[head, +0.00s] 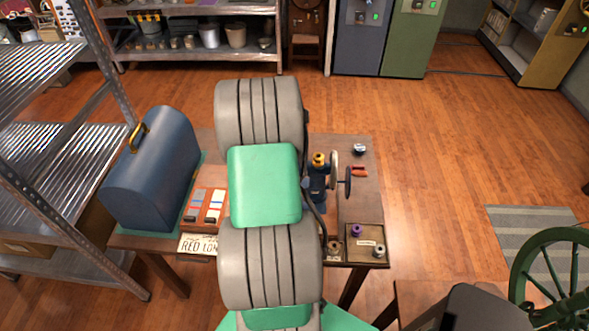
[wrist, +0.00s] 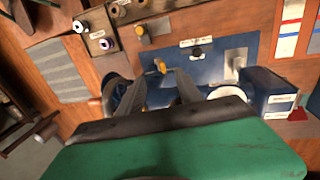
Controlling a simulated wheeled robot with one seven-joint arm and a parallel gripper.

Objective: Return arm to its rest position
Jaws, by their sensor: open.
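My arm, with grey ribbed joints and a green link, reaches over the middle of the wooden table (head: 362,215) in the head view and hides part of it. My gripper (wrist: 153,88) shows in the wrist view with its two dark fingers apart and nothing seen between them. The fingers point toward a blue machine (wrist: 205,68) with round wheels on the table. I cannot tell whether they touch it. In the head view the gripper is hidden behind my arm, and the blue machine (head: 317,187) shows just right of the arm.
A blue domed case (head: 155,172) stands at the table's left end. A small sectioned tray (head: 366,236) holds spools at the front right. A metal shelf (head: 70,165) stands close on the left. A green spoked wheel (head: 520,290) is at lower right.

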